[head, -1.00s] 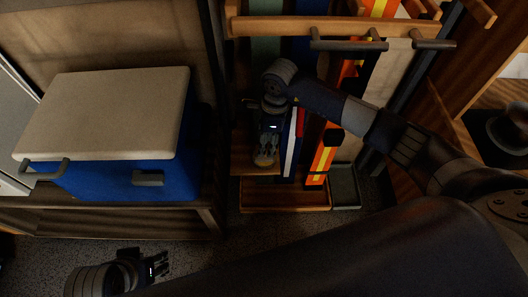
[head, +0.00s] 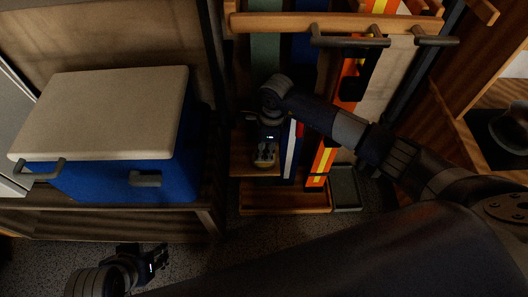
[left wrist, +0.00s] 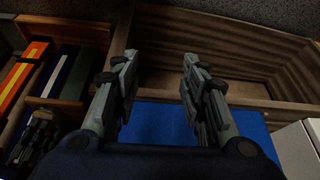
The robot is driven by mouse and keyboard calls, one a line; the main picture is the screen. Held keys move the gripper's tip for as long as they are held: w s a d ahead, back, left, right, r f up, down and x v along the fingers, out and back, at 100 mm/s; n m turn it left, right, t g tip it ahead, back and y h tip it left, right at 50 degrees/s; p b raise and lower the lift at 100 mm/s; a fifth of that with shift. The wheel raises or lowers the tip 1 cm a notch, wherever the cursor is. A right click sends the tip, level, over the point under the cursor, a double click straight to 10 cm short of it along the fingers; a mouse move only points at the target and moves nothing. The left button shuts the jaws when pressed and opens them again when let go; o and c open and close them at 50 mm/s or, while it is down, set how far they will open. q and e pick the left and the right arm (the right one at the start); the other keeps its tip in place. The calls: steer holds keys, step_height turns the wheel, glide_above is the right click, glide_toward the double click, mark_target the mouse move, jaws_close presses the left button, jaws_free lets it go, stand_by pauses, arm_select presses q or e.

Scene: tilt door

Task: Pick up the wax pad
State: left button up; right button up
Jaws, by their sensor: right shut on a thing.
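My right gripper (head: 265,153) reaches down into the wooden rack, in front of the hanging strips. It is shut on a small tan-yellow piece, which looks like the wax pad (head: 264,162), at its fingertips. The fingers hide most of the pad, and I cannot tell whether it touches the wooden shelf below. The right gripper also shows, dark, at the left of the left wrist view (left wrist: 35,132). My left gripper (head: 160,260) is low in the head view, its fingers apart and empty; the left wrist view shows them open (left wrist: 157,62).
A blue cooler with a beige lid (head: 105,110) stands on a wooden bench left of the rack. Orange-yellow (head: 322,163), white and blue strips hang just right of my right gripper. A wooden rail with pegs (head: 300,24) crosses above. A small dark tray (head: 345,187) lies at the lower right.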

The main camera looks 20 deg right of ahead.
steer(key=shift+r, duration=0.1)
steer(key=shift+r, duration=0.2)
steer(key=shift+r+p, duration=0.35)
steer(key=shift+r, duration=0.45)
steer(key=shift+w+r, duration=0.1)
steer(key=shift+r, duration=0.85)
arm_select(q)
steer(key=shift+s+a+f+g+p, duration=0.2)
steer(key=shift+s+g+p, duration=0.2)
steer(key=shift+p, duration=0.2)
steer(key=shift+s+a+f+g+p, duration=0.15)
steer(key=shift+s+g+p, duration=0.15)
steer(key=shift+s+p, duration=0.2)
arm_select(e)
steer(key=s+d, duration=0.3)
steer(key=s, duration=1.2)
steer(key=shift+s+d+r, duration=0.35)
steer(key=shift+d+r, duration=0.05)
steer(key=shift+r, duration=0.05)
arm_select(q)
steer(key=shift+d, duration=0.1)
